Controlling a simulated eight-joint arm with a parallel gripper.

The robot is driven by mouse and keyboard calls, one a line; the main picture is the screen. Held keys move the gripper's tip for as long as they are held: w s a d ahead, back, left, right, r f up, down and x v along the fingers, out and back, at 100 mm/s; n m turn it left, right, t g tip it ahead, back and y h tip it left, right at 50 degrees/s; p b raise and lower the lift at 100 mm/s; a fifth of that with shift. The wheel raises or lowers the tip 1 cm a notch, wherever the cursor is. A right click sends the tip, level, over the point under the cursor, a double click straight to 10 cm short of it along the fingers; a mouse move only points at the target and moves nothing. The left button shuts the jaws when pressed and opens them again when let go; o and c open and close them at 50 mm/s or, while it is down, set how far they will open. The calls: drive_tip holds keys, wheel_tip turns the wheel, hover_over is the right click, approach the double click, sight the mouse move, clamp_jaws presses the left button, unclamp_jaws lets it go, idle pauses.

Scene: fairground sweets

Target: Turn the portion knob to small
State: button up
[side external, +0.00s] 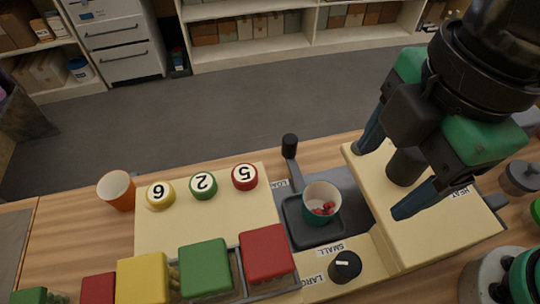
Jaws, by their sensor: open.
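The portion knob (345,267) is a round black dial with a short white mark, at the lower middle of the side external view. The mark lies towards the knob's left side; I cannot tell exactly which label it points to. The SMALL label (330,249) is above and left of the knob, and the LARGE label (313,280) is to its left. My gripper (380,182) is open, its two blue fingers wide apart above the cream box, up and right of the knob and apart from it. No object shows between the fingers.
A green cup (322,203) with red sweets stands on a dark tray just above the knob. A black-knobbed lever (289,146) rises behind it. Metal containers crowd the right.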

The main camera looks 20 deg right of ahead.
sight(350, 263)
drive_tip(key=s+a+n+h, duration=0.1)
drive_tip(key=s+a+n, duration=0.2)
drive_tip(key=s+n, duration=0.1)
drive_tip(key=shift+g, duration=0.4)
drive_tip(key=f, duration=0.7)
drive_tip(key=shift+s+d, duration=0.1)
drive_tip(key=shift+d, duration=0.15)
drive_tip(key=shift+f, duration=3)
clamp_jaws()
